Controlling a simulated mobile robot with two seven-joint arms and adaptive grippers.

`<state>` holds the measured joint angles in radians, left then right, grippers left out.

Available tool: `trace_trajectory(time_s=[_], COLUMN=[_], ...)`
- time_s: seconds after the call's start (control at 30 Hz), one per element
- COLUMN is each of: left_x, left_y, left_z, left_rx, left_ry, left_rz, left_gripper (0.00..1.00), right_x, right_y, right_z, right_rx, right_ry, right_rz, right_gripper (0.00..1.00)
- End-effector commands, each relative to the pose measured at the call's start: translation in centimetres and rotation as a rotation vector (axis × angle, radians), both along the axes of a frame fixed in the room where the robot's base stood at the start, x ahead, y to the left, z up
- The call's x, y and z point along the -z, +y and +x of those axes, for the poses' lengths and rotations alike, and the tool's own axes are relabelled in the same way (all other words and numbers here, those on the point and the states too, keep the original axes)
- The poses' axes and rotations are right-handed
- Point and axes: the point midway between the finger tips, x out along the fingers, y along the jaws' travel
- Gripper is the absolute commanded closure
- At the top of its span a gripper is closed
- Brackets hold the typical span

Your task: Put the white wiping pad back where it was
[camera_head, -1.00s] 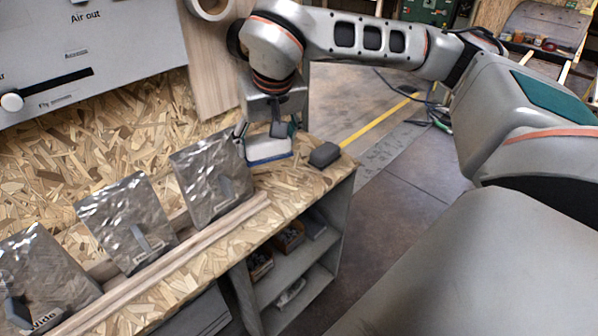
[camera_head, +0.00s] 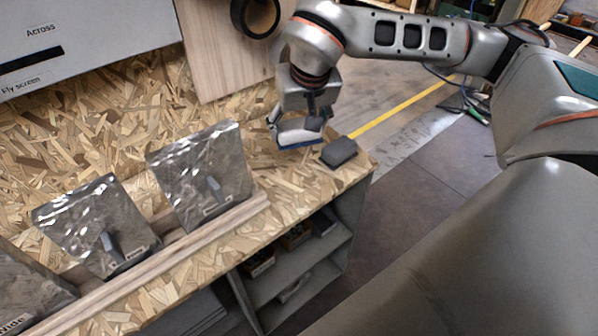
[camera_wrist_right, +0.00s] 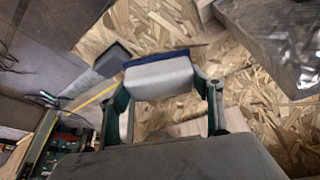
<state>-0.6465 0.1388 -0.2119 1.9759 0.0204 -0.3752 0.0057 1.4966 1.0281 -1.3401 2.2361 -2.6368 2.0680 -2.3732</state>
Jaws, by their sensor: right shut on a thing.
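The white wiping pad (camera_head: 300,131) has a blue underside and is held in my right gripper (camera_head: 300,118) over the right end of the chipboard bench (camera_head: 240,226). In the right wrist view the pad (camera_wrist_right: 158,78) sits between the two fingers of the right gripper (camera_wrist_right: 163,95), which are shut on it. A dark grey block (camera_head: 339,151) is just right of the pad; it also shows in the wrist view (camera_wrist_right: 113,60). I cannot tell whether the pad touches the bench top. My left gripper is not in view.
Several crinkled silver sheets stand behind a wooden rail (camera_head: 190,243), the nearest (camera_head: 203,178) to the left of the pad. A wooden board (camera_head: 228,50) with a black ring (camera_head: 255,14) stands behind. Open shelves (camera_head: 300,270) lie under the bench.

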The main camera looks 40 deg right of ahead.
Motion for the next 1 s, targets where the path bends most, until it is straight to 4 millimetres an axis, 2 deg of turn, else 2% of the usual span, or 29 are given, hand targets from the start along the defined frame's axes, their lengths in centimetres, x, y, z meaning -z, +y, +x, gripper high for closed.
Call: trace_trajectory(time_s=[0.03,0.3,0.4,0.67,0.9,1.0], left_x=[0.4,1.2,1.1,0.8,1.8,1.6], left_y=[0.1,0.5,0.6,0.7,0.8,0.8], left_z=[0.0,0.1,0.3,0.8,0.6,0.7], left_rx=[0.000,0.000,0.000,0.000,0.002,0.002], left_ry=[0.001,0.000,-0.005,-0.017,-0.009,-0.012], left_rz=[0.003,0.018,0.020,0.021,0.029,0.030], left_gripper=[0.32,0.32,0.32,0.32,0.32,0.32], right_x=[1.8,7.9,9.2,10.7,14.1,14.2], right_y=[0.0,0.0,0.0,0.0,0.0,0.0], right_z=[-0.1,-0.1,-0.1,0.0,0.0,0.0], right_rx=[-0.001,-0.001,0.000,0.000,0.001,0.001], right_ry=[0.007,0.006,0.003,0.001,0.003,-0.001], right_rz=[0.000,0.001,0.001,0.000,0.001,0.001], right_gripper=[0.55,0.55,0.55,0.55,0.55,0.55])
